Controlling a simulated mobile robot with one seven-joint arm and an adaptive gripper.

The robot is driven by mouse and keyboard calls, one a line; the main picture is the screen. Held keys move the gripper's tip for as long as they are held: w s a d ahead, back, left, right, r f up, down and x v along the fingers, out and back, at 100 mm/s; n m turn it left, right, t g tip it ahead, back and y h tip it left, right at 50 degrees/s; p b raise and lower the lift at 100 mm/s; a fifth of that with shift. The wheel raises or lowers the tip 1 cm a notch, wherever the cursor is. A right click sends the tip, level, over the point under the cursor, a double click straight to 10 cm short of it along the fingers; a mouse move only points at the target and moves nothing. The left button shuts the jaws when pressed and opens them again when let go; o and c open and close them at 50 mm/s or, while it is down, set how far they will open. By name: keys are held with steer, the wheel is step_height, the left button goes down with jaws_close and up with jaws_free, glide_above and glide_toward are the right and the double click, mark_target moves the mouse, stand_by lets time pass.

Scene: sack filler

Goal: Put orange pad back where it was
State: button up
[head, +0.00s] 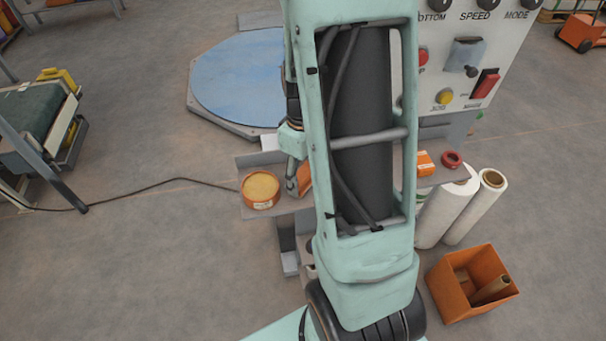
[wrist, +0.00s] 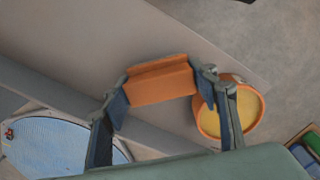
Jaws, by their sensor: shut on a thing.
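The orange pad (wrist: 160,80) is a small block between my two fingers in the wrist view, over the grey shelf. My gripper (wrist: 161,92) is shut on it, one finger at each end. In the head view a strip of the pad (head: 306,178) shows beside my gripper (head: 293,182), and my arm hides the rest. I cannot tell whether the pad touches the shelf.
An orange tub of yellow material (head: 261,189) stands close to the gripper on the shelf (head: 285,208). An orange-and-white box (head: 425,163) and a red ring (head: 452,160) are right of my arm. White rolls (head: 447,208) and an orange bin (head: 473,285) stand below.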

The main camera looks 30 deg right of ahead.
mark_target(303, 173)
steer(key=o, duration=1)
step_height(303, 173, up, 12)
steer(key=shift+p, duration=0.35)
